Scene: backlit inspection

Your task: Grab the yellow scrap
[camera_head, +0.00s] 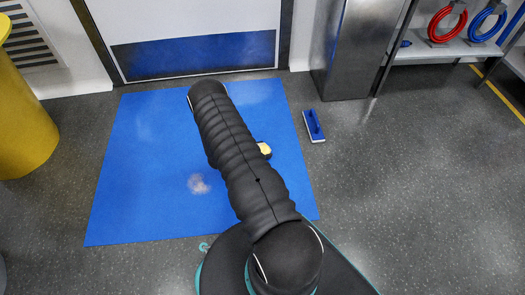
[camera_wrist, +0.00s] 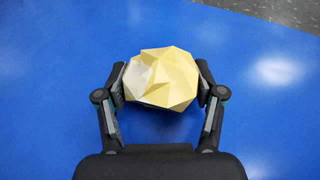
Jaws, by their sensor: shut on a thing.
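The yellow scrap (camera_wrist: 165,78) is a crumpled, faceted pale-yellow lump. In the wrist view it sits between the two fingers of my gripper (camera_wrist: 162,85), which is shut on it from both sides. Blue mat surface shows all around it; I cannot tell whether it touches the mat. In the head view a small part of the scrap (camera_head: 265,149) shows just right of my arm. My arm hides the rest of it and my gripper there.
The blue mat (camera_head: 140,200) lies on grey speckled floor before a door. A blue float-like tool (camera_head: 314,125) lies right of the mat. A yellow cylinder (camera_head: 22,115) stands at left, a metal cabinet (camera_head: 345,50) at back right, beside a shelf (camera_head: 450,48) with red and blue coils.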

